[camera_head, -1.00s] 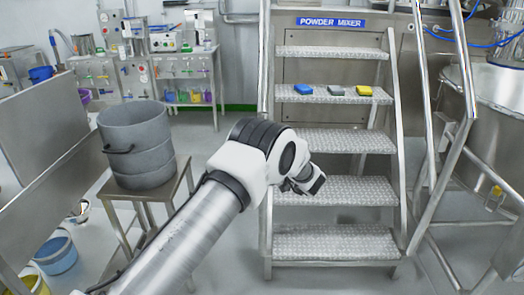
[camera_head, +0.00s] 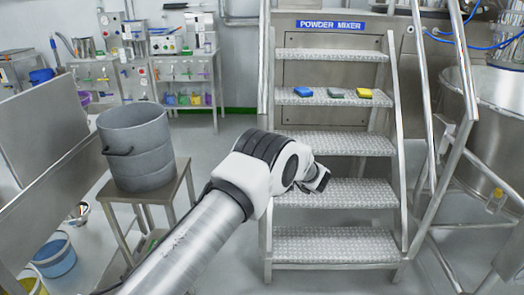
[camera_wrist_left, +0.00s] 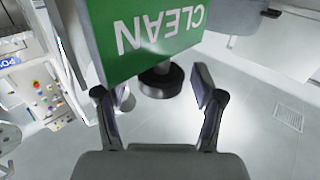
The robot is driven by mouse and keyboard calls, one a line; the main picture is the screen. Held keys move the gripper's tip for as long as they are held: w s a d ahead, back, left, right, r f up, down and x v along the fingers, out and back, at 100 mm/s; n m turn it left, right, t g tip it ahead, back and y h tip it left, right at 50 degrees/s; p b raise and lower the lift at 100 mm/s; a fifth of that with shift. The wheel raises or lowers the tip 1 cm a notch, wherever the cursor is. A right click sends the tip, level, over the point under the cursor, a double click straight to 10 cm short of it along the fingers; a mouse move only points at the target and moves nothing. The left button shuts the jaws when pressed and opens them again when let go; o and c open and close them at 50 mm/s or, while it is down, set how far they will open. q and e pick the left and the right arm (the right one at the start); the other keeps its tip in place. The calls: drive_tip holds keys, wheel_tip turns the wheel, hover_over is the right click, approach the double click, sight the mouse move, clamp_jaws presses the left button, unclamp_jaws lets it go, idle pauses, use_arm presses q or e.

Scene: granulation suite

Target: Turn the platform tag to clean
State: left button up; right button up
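A green tag (camera_wrist_left: 140,35) with the white word CLEAN fills the top middle of the left wrist view, with its lettering upside down. A dark round knob or base (camera_wrist_left: 160,80) shows just below the tag's lower edge. My left gripper (camera_wrist_left: 160,100) is open, its two fingers apart with the dark round part beyond the gap; I cannot tell whether a finger touches the tag. In the head view my left gripper (camera_head: 318,178) is a small dark shape in front of the steps, mostly hidden by its wrist. The tag cannot be made out there. My right gripper is not in view.
Metal steps (camera_head: 335,195) stand ahead, with blue (camera_head: 303,91), grey (camera_head: 336,93) and yellow (camera_head: 364,93) blocks on one tread. A grey drum (camera_head: 136,150) stands on a stand at left. Handrails (camera_head: 450,150) and a steel vessel (camera_head: 490,120) are at right.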

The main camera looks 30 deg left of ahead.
use_arm(q)
drive_tip(key=v, duration=1.2)
